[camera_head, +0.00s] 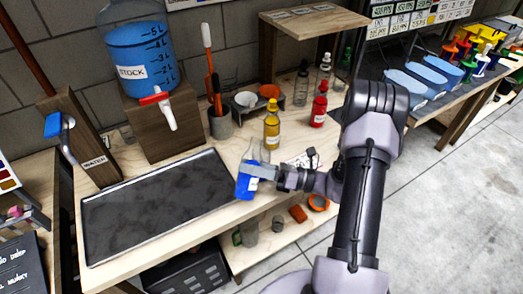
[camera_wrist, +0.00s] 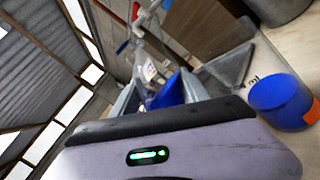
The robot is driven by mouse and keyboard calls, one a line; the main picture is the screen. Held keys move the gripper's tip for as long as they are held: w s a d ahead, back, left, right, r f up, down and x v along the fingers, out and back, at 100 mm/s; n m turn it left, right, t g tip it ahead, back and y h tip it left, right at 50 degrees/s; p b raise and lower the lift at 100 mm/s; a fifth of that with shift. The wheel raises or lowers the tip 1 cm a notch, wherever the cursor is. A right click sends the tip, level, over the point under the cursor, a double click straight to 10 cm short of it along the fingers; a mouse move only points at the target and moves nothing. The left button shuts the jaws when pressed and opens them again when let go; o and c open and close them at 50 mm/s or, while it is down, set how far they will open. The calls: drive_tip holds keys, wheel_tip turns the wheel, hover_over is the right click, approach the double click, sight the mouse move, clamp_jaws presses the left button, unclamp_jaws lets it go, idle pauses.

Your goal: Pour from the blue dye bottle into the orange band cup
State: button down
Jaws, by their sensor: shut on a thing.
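The blue dye bottle (camera_head: 247,186) is clear with blue liquid in its lower part and a pale label. My gripper (camera_head: 262,172) is shut on it beside the right end of the dark tray, near the bench's front edge. The bottle looks nearly upright, neck up. In the wrist view, its clear neck and blue liquid (camera_wrist: 180,89) show between the fingers. An orange ring-shaped thing (camera_head: 319,202) lies low at the right, below the bench top, partly beside my arm.
The dark tray (camera_head: 150,212) covers the bench's left part. A yellow bottle (camera_head: 271,125) and a red bottle (camera_head: 319,106) stand behind my gripper. The blue stock tank (camera_head: 140,60) stands behind the tray.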

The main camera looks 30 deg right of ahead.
sight(248, 162)
wheel_tip(248, 162, up, 3)
drive_tip(key=shift+f+n+p, duration=0.2)
drive_tip(key=shift+n+p, duration=0.2)
drive_tip(key=shift+n, duration=0.1)
drive_tip(key=shift+n+g, duration=0.4)
drive_tip(key=shift+n, duration=0.3)
wheel_tip(248, 162, down, 5)
drive_tip(key=b, duration=0.4)
drive_tip(key=shift+s+a, duration=0.15)
drive_tip(key=shift+a+f+n+b, duration=0.1)
drive_tip(key=shift+f+n+b, duration=0.15)
drive_tip(key=shift+n, duration=0.35)
drive_tip(key=shift+s+a+r+n+g, duration=0.1)
drive_tip(key=shift+r+n+g, duration=0.05)
drive_tip(key=shift+n, duration=0.35)
drive_tip(key=shift+s+a+r+n+g, duration=0.1)
drive_tip(key=shift+n+g, duration=0.05)
drive_tip(key=shift+n, duration=0.35)
drive_tip(key=shift+s+a+r+n, duration=0.2)
drive_tip(key=shift+r+n, duration=0.15)
drive_tip(key=shift+n, duration=0.45)
drive_tip(key=shift+r+n+h, duration=0.3)
drive_tip(key=shift+r+n, duration=0.15)
drive_tip(key=shift+n, duration=0.25)
wheel_tip(248, 162, up, 5)
drive_tip(key=p, duration=0.4)
drive_tip(key=shift+f, duration=0.1)
